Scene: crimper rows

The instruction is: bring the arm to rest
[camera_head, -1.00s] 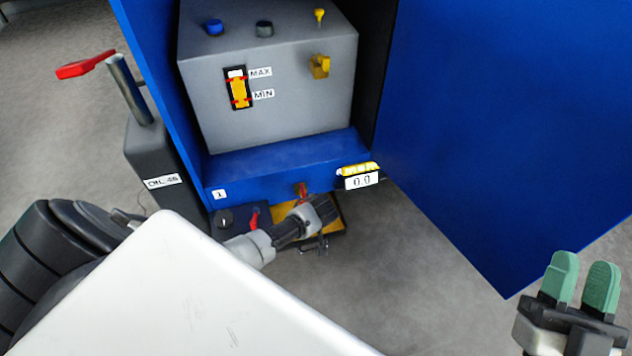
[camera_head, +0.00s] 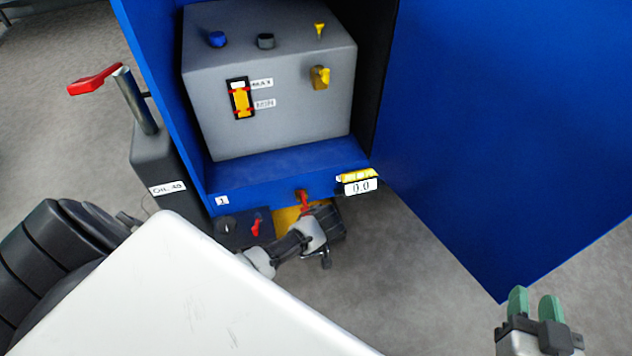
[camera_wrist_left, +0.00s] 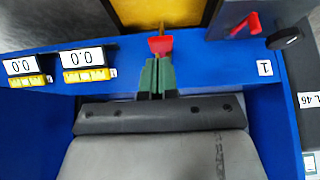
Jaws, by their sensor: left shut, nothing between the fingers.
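My left arm (camera_head: 290,245) reaches in low at the front of the blue cabinet (camera_head: 290,160) in the head view; its fingertips are hard to make out there. In the left wrist view my left gripper (camera_wrist_left: 157,72) has its green fingers together with nothing between them. The fingertips appear close to a small red handle (camera_wrist_left: 160,45) at the cabinet's front edge; I cannot tell whether they touch. The red handle also shows in the head view (camera_head: 304,200). My right gripper (camera_head: 534,304) is at the lower right, its green fingers apart and empty, over the floor.
A grey tank (camera_head: 270,100) with a MAX/MIN gauge (camera_head: 241,98) stands in the cabinet. The open blue door (camera_head: 500,130) fills the right. An oil unit with a red lever (camera_head: 94,80) stands at the left. Floor is clear below the door.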

